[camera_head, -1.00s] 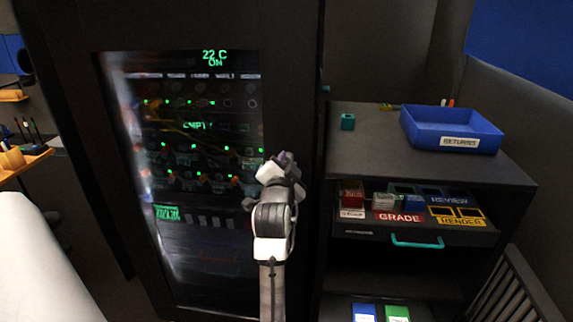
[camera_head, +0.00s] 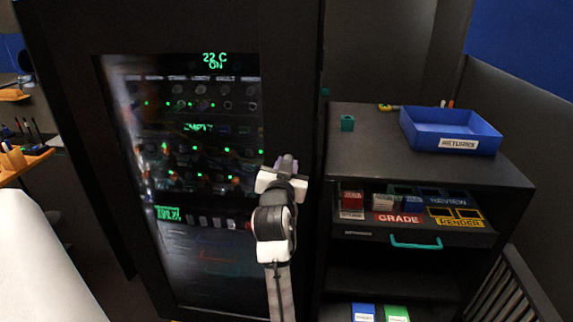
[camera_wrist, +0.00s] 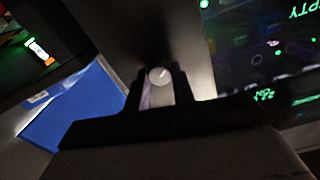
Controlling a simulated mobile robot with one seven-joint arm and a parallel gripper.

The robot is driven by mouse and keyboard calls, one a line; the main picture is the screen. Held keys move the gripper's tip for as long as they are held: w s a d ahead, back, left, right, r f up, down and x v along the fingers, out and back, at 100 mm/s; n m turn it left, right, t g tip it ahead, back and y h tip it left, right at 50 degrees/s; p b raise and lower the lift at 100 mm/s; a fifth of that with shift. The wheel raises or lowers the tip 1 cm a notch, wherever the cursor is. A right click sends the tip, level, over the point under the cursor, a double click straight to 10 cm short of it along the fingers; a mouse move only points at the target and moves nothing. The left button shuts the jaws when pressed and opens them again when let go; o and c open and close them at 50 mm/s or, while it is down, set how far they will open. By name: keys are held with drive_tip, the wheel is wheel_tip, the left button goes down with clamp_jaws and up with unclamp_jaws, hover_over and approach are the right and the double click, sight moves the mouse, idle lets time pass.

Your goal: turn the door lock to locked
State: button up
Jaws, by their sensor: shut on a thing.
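The door lock (camera_wrist: 159,75) is a small, pale round knob with a short light mark on its face. In the wrist view it sits between the two fingers of my gripper (camera_wrist: 158,88), which is shut on it. In the head view my gripper (camera_head: 287,165) is at the right frame of the black door (camera_head: 292,90), beside the glass, and hides the lock. I cannot tell from the mark whether the lock is at locked.
The glass window (camera_head: 190,260) shows green lights and text. A slatted rack stands at the lower right.

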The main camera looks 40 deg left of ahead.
drive_tip(key=n+p, duration=0.1)
drive_tip(key=n, duration=0.4)
drive_tip(key=shift+n+p, duration=0.3)
drive_tip(key=n+p, duration=0.1)
drive_tip(key=n, duration=0.4)
drive_tip(key=shift+p, duration=0.35)
drive_tip(key=shift+n, duration=0.3)
drive_tip(key=o, duration=1)
drive_tip(key=b+v, duration=0.3)
drive_tip(key=v, duration=1)
drive_tip(key=shift+s+d+b, duration=0.15)
drive_tip(key=shift+s+b, duration=0.25)
